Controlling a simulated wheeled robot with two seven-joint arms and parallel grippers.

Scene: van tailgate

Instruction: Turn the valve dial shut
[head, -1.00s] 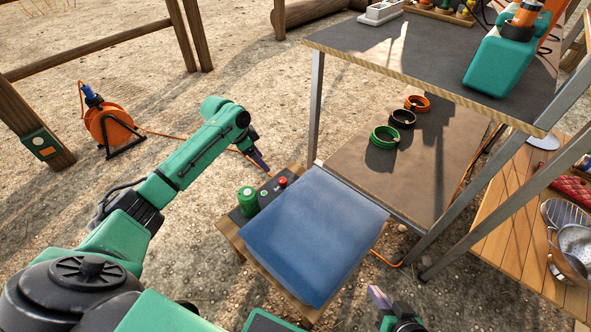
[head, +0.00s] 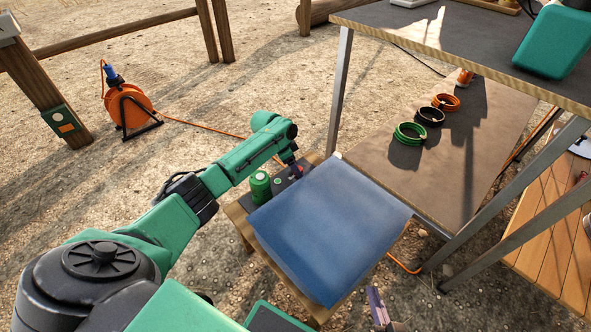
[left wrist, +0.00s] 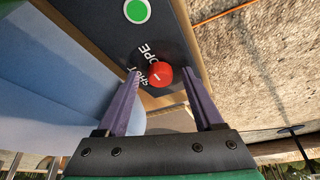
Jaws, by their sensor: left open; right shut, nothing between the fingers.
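The valve dial (left wrist: 161,76) is a red round knob with a small white mark, on a dark panel (left wrist: 183,40). White lettering beside it reads "SHUT" and "OPE", partly cut off. My left gripper (left wrist: 160,78) is open, its purple fingers on either side of the dial in the left wrist view; I cannot tell whether they touch it. In the head view my left gripper (head: 296,168) is over the panel at the far end of the low table and largely covers the dial. My right gripper (head: 376,302) is shut and empty at the bottom, right of the blue pad.
A blue pad (head: 325,230) covers most of the low table. A shelf unit (head: 420,185) with coiled cables (head: 410,134) stands right. An orange reel (head: 130,107) is far left.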

